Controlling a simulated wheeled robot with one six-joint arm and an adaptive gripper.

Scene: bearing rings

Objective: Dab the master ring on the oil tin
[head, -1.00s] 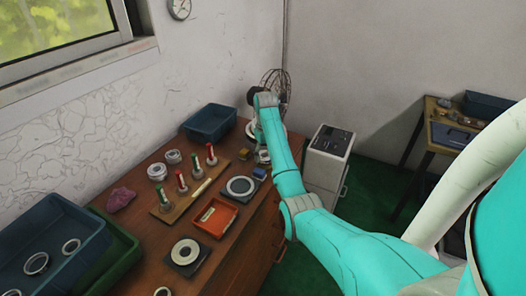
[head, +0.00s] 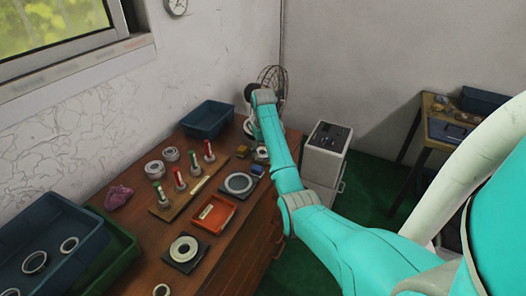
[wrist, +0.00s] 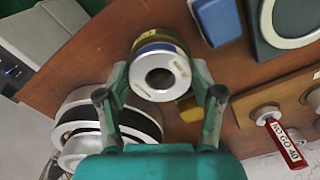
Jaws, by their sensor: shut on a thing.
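In the wrist view the master ring (wrist: 160,88), a silver ring with a dark bore, is between the fingers of my gripper (wrist: 160,95), which is shut on it. The oil tin (wrist: 158,38), round with a yellowish rim and a blue part, lies directly behind the ring and is mostly covered by it. I cannot tell whether ring and tin touch.
A blue block (wrist: 216,20) and a yellow block (wrist: 190,109) lie close by. A round black-and-white base (wrist: 85,112) stands left of the gripper. Plug gauges (head: 180,180), an orange tray (head: 213,214) and a blue bin (head: 208,120) occupy the bench (head: 140,262).

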